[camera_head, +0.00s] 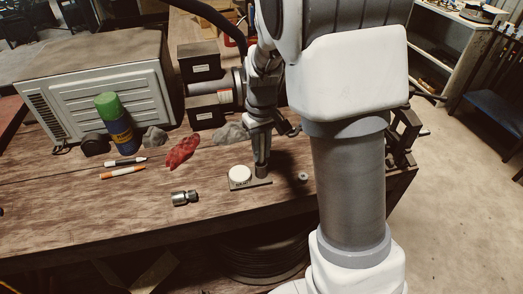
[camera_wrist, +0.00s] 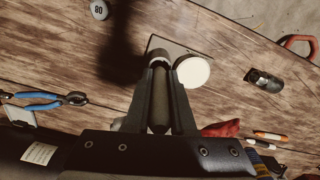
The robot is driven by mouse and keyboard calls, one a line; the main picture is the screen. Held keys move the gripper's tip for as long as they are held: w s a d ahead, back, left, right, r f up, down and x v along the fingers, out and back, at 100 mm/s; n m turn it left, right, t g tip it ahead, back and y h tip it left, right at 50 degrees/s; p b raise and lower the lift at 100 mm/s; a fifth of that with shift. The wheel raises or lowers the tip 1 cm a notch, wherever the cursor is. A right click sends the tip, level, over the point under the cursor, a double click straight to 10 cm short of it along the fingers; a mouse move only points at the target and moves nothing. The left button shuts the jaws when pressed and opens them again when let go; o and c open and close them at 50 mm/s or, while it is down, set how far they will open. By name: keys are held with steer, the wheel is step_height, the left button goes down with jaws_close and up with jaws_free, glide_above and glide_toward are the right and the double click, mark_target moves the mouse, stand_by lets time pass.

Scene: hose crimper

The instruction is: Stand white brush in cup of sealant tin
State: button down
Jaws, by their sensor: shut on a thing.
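The sealant tin shows as a round white top (camera_head: 240,174) on a small flat plate; in the wrist view it is a white disc (camera_wrist: 193,71). A small upright cup (camera_wrist: 159,54) stands beside the disc on the same plate, right at my fingertips. My gripper (camera_head: 262,157) points down over the cup and is shut on a slim upright piece, taken as the white brush (camera_wrist: 159,114). Its near end looks dark between the fingers (camera_wrist: 160,72). The fingers hide most of it. I cannot tell how deep its lower end is in the cup.
A metal fitting (camera_head: 185,198), two pens (camera_head: 124,174) and a red rag (camera_head: 182,152) lie to the left. A round disc (camera_head: 303,176) lies to the right. A crimper (camera_head: 203,88) stands behind. Blue-handled pliers (camera_wrist: 40,102) show in the wrist view. The front tabletop is mostly clear.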

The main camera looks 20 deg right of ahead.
steer(key=c, duration=0.8)
jaws_free()
steer(key=shift+o, duration=0.2)
steer(key=shift+r, duration=0.1)
step_height(320, 180, up, 11)
steer(key=shift+r+p, duration=0.1)
steer(key=shift+p, duration=0.4)
steer(key=shift+s+r, duration=0.25)
steer(key=shift+r, duration=0.4)
steer(key=s+r+m+t, duration=0.1)
steer(key=s+r+t, duration=0.1)
steer(key=s, duration=0.8)
steer(key=s+r+m+t, duration=0.1)
steer(key=s+r+t, duration=0.1)
steer(key=s, duration=0.7)
steer(key=shift+s+r+m+t, duration=0.25)
steer(key=shift+s+m+t, duration=0.15)
steer(key=shift+t, duration=0.4)
